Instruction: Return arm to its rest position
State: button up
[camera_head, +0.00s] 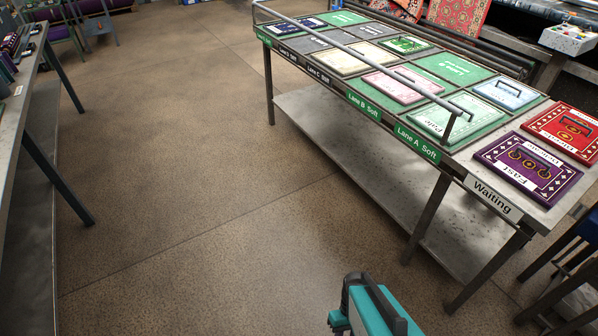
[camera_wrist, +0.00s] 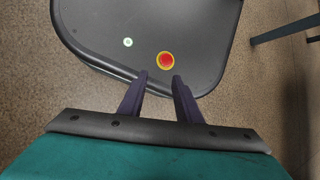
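My gripper (camera_wrist: 159,80) shows in the wrist view with its two dark fingers apart and nothing between them. It points down over my own dark base, which carries a red button with a yellow ring and a small green light. In the head view only a teal part of my arm (camera_head: 386,306) shows at the bottom edge, right of the middle. The gripper's fingers cannot be made out there. My arm is apart from the table at the right.
A long table (camera_head: 340,140) with green lane panels, a rail and several rug samples stands at the right. A purple sample (camera_head: 528,168) and a red one (camera_head: 565,130) lie on its Waiting end. Another bench (camera_head: 22,110) runs along the left. The floor (camera_head: 190,180) between is clear.

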jog(key=m, duration=0.1)
jog(key=w+d+m, duration=0.1)
jog(key=d+m+t+h, duration=0.1)
jog(key=shift+w+d+f+m, duration=0.25)
jog(key=shift+f+m, duration=0.05)
jog(key=shift+f, duration=0.05)
